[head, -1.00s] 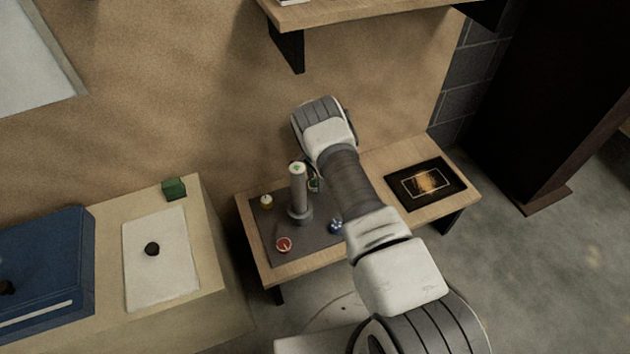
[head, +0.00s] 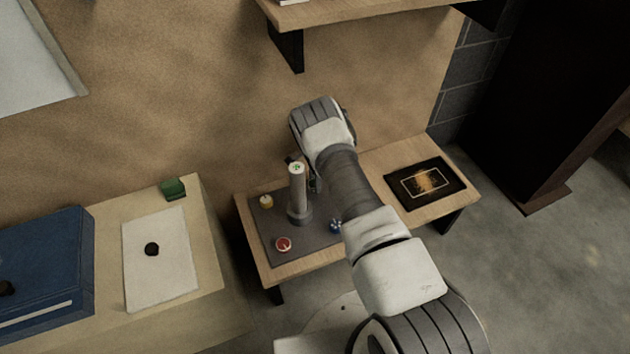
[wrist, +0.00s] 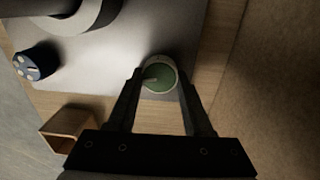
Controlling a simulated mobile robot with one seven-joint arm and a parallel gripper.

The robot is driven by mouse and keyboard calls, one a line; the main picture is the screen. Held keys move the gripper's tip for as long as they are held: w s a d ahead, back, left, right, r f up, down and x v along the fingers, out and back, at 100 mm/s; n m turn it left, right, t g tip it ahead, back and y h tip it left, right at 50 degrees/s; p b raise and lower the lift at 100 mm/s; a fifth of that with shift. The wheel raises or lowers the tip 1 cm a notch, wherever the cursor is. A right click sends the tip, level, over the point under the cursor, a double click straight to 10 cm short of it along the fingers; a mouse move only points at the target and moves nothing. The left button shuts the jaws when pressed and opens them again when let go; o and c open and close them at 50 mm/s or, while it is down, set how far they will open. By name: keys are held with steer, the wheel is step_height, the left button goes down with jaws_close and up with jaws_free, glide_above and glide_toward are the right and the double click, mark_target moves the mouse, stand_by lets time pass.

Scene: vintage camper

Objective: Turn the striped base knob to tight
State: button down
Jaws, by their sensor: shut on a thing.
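A grey base plate (head: 315,239) on a low wooden table carries a grey post (head: 297,195) and several coloured knobs around it. A green knob (wrist: 160,78) with a pale pointer mark sits near the plate's edge in the wrist view. My gripper (wrist: 161,72) is shut on it, one finger on each side. In the head view, my wrist and the post mostly hide this knob. A red knob with pale marks (head: 283,244), a yellow-and-white knob (head: 266,201) and a blue knob with pale spots (head: 335,227) stand free. I cannot tell for sure which knob is the striped one.
The post stands close to my gripper. A black panel with a glowing picture (head: 426,183) lies on the table's right. A small open wooden box shape (wrist: 67,128) shows beside the plate. A blue case (head: 45,262) and white sheet (head: 160,262) lie on the left counter.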

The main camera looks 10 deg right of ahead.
steer(key=shift+c, duration=1.5)
jaws_free()
step_height(320, 180, up, 12)
steer(key=p, duration=0.4)
steer(key=shift+w, duration=0.25)
